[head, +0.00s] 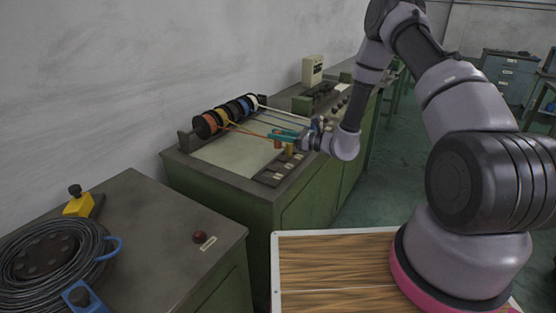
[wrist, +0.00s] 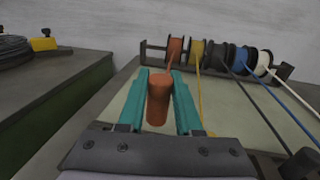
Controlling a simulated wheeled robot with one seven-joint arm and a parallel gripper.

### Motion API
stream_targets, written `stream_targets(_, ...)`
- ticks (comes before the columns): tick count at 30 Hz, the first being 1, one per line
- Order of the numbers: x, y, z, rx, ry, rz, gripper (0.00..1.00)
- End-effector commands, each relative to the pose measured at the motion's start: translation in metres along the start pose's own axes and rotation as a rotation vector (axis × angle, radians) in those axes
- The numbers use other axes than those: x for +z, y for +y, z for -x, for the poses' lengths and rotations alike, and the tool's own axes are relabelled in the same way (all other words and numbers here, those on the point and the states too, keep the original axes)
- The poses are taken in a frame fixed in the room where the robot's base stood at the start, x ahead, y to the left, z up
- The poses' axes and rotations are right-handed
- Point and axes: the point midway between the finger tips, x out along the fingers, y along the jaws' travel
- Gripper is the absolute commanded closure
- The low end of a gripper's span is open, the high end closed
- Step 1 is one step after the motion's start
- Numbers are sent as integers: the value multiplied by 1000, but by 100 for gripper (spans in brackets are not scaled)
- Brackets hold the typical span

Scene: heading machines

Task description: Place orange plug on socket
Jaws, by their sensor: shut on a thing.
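My gripper (head: 284,135) has teal fingers and is shut on the orange plug (wrist: 158,100). In the wrist view the plug is between the two fingers, with its orange cable running back to a spool. In the head view the orange plug (head: 277,144) hangs below the fingers, over the machine top. A dark socket strip (head: 270,179) with pale labels lies at the front right edge of the machine top, nearer the camera than the plug. The individual sockets are too small to make out. The wrist view does not show the strip clearly.
A rack of coloured cable spools (head: 228,114) stands at the back, with cables running across the pale plate (head: 222,155). A yellow-brown plug (head: 289,151) stands just beside the orange one. A second bench (head: 150,235) with a cable coil stands at the left.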

Motion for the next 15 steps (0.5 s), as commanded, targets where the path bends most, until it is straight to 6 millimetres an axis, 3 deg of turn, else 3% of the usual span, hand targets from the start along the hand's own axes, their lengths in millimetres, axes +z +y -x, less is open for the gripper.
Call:
stream_targets(3, -22, 0, 0, -1, 0, -4, 100)
stream_targets(11, -43, 0, 0, -2, -1, -1, 100)
stream_targets(15, -66, 0, 0, -3, 0, -2, 100)
